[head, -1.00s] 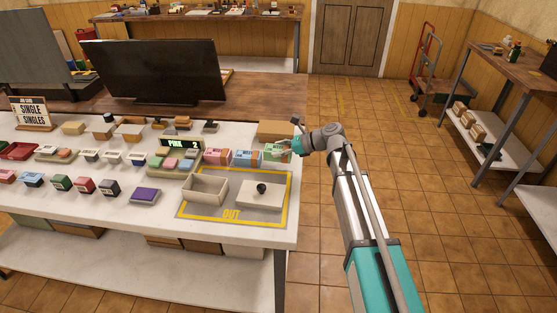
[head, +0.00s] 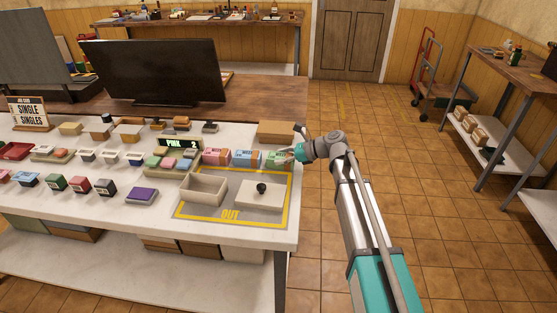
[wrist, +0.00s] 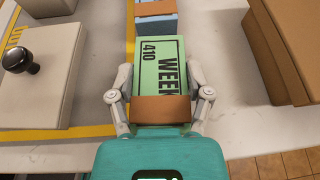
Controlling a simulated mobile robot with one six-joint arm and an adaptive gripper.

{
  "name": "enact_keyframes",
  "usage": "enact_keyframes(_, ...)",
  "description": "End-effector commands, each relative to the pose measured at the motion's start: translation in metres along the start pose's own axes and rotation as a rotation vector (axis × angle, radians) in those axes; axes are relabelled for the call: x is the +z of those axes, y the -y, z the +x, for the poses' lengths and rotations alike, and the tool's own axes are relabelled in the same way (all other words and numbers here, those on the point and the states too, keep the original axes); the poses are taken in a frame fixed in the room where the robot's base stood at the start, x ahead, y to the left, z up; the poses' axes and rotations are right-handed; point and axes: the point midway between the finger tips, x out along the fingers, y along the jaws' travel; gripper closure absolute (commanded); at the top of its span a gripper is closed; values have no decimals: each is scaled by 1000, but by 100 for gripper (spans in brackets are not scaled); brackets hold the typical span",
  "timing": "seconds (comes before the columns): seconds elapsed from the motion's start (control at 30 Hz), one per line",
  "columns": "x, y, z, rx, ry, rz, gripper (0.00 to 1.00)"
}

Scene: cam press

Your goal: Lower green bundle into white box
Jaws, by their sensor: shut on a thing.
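The green bundle (wrist: 158,72) has a brown band and dark print reading "WEEK" and "410". My gripper (wrist: 159,88) is shut on it, one finger on each side. In the head view my gripper (head: 289,156) is at the right end of the row behind the yellow-lined OUT area, and the green bundle (head: 275,157) shows partly there. I cannot tell whether the bundle touches the table. The open white box (head: 203,190) stands in the OUT area, left of and nearer than the gripper. It looks empty. Its lid (head: 261,194) with a black knob lies right of it.
A blue bundle (head: 247,157) and a pink bundle (head: 215,156) stand left of the green one. A brown cardboard box (head: 277,130) is just behind. A small display (head: 179,143) reads PINK 2. Several stamps and ink pads fill the left table.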

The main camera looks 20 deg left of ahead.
Motion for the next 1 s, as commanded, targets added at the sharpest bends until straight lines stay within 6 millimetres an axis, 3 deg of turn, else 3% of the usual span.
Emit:
enact_keyframes(0.47,-4,0,1,-1,0,0,88)
enact_keyframes(0.5,-4,0,1,-1,0,0,33)
enact_keyframes(0.67,-4,0,1,-1,0,0,4)
enact_keyframes(1.0,-4,0,0,-1,0,0,1)
